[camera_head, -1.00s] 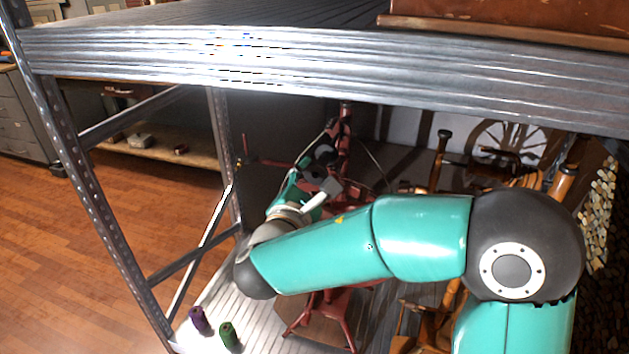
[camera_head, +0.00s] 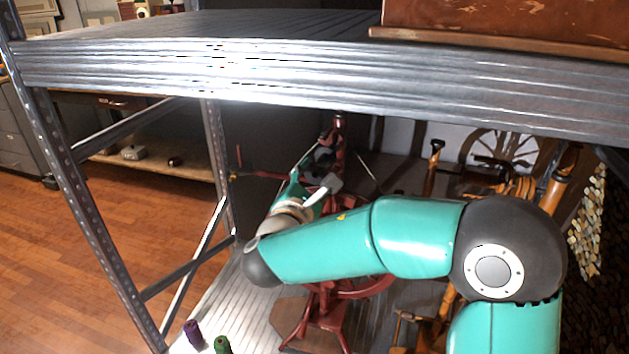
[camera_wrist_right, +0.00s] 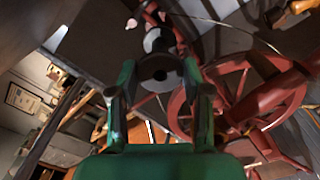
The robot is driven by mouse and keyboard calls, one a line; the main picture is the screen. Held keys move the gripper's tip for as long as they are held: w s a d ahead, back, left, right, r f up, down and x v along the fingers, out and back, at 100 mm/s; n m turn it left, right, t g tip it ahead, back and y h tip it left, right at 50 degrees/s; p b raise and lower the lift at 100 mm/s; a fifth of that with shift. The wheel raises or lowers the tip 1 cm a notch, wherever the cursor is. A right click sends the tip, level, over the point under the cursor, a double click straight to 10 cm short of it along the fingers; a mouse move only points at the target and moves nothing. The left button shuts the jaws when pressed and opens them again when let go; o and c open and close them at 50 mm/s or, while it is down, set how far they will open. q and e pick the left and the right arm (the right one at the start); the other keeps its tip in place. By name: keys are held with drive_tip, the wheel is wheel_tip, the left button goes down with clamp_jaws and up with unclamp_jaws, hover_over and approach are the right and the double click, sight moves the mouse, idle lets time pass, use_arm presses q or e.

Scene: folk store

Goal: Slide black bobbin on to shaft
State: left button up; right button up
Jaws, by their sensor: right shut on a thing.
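My right gripper (camera_head: 316,168) is inside the shelf, up against the top of a dark red spinning wheel (camera_head: 338,143). In the right wrist view its two green fingers (camera_wrist_right: 158,78) are closed on the black bobbin (camera_wrist_right: 158,68), which shows as dark and grey round ends. The bobbin is small and dark in the head view (camera_head: 323,156). Red parts of the spinning wheel (camera_wrist_right: 240,90) lie just beyond it. I cannot tell which part is the shaft, or whether the bobbin touches it. My left gripper is not in view.
A metal shelf board (camera_head: 250,70) spans above my right arm, with an upright post (camera_head: 95,220) at left. A purple spool (camera_head: 193,333) and a green spool (camera_head: 222,345) stand on the lower shelf. Wooden wheels and posts crowd the right side.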

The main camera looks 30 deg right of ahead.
drive_tip(key=shift+x, duration=1.85)
drive_tip(key=o, duration=0.9)
drive_tip(key=shift+s+a, duration=0.35)
drive_tip(key=shift+a, duration=0.1)
drive_tip(key=v, duration=1.1)
drive_tip(key=shift+d+f, duration=0.1)
